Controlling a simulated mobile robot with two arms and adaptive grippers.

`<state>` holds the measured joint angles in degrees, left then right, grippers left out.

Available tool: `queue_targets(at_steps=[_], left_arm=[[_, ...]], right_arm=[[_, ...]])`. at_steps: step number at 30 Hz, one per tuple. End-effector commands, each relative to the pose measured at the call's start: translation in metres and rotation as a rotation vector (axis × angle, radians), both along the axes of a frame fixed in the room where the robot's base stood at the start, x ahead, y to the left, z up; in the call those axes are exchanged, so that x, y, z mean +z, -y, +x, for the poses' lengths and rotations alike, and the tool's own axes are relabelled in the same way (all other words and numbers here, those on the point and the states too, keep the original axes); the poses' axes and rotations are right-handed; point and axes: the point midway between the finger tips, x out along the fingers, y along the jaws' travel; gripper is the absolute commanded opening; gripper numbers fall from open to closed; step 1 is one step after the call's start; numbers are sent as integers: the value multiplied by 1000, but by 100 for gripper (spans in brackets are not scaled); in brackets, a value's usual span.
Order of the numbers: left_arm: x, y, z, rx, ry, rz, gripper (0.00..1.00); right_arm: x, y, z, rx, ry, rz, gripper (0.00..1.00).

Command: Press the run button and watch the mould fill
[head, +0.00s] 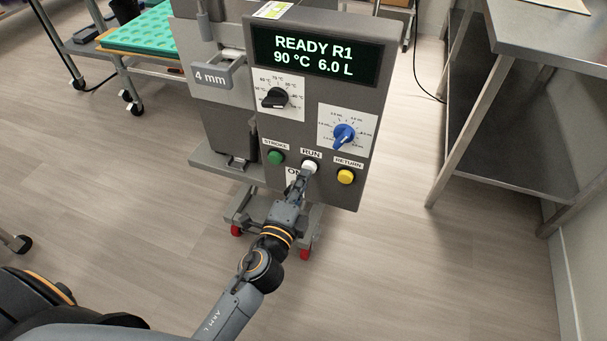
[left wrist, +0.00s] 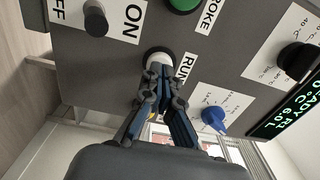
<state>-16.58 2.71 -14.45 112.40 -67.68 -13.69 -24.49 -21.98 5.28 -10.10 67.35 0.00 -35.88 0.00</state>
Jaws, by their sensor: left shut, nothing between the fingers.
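The white run button (head: 309,167) is on the front panel of the grey depositor (head: 305,110), between the green stroke button (head: 275,157) and the yellow return button (head: 346,176). My left gripper (head: 301,176) is shut and empty, with its fingertips at the run button, which also shows in the left wrist view (left wrist: 158,58). I cannot tell whether the tips touch it or whether it is pushed in. The display (head: 316,55) reads READY R1, 90 °C, 6.0 L. A teal mould (head: 145,35) lies on a cart at the upper left. My right gripper is not in view.
A black knob (head: 274,98) and a blue knob (head: 344,134) sit above the buttons. A toggle switch (left wrist: 96,22) marked ON and OFF is close to my gripper. A steel table (head: 545,45) stands at the right. The floor between is clear.

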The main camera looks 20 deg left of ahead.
Motion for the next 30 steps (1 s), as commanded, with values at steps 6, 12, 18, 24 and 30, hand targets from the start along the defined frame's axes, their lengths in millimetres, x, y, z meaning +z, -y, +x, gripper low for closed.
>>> queue_targets(at_steps=[6, 12, 18, 24, 30], left_arm=[[0, 0, 7, 0, -1, 0, 0], [0, 0, 6, 0, -1, 0, 0], [1, 1, 21, 0, 2, 2, 0], [2, 0, 28, 1, 5, 1, 0], [2, 0, 29, 2, 6, 1, 0]], right_arm=[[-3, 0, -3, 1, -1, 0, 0], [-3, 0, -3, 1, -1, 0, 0], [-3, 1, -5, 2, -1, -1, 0], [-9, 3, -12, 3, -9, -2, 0], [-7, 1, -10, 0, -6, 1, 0]])
